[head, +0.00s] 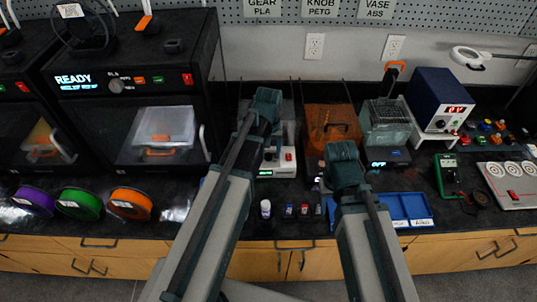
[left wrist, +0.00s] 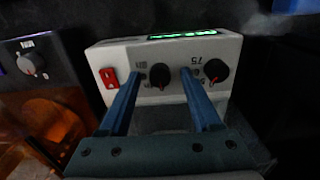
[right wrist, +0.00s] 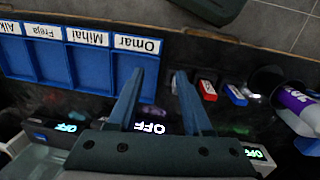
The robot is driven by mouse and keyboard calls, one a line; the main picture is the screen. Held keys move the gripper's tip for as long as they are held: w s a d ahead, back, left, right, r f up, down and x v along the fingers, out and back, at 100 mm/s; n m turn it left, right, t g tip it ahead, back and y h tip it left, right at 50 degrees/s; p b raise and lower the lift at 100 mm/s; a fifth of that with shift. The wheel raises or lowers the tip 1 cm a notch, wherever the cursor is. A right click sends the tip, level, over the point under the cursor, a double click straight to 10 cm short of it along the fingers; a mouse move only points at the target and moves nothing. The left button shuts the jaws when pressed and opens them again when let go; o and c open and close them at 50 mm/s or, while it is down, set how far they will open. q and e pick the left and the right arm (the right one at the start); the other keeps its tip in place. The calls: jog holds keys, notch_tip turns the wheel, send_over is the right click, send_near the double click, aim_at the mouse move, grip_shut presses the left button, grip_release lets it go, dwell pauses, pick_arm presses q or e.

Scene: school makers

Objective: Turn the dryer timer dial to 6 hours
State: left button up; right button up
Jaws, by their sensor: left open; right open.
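A white unit (left wrist: 185,55) with a lit green display, a red switch (left wrist: 110,77) and two black dials fills the left wrist view, which is upside down to the head view. The unit (head: 288,168) is partly hidden behind my left arm in the head view. My left gripper (left wrist: 161,76) is open, its fingers on either side of the left-hand dial (left wrist: 160,76); contact cannot be told. That dial's red mark points down in the picture. The other dial (left wrist: 216,73) is outside the fingers. The dial labels are too small to read surely. My right gripper (right wrist: 158,78) is open and empty.
An orange see-through box (head: 331,122) stands right beside the white unit. A blue labelled tray (right wrist: 90,75) and small red and blue items (right wrist: 207,90) lie near my right gripper. A purple-and-white bottle (right wrist: 297,105) stands close by. Spools (head: 131,203) lie at left.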

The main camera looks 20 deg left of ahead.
pick_arm(q)
grip_shut()
dwell(0.4)
jog(key=m, duration=0.7)
jog(key=shift+m, duration=0.3)
jog(key=m, duration=0.4)
jog(key=shift+m, duration=2)
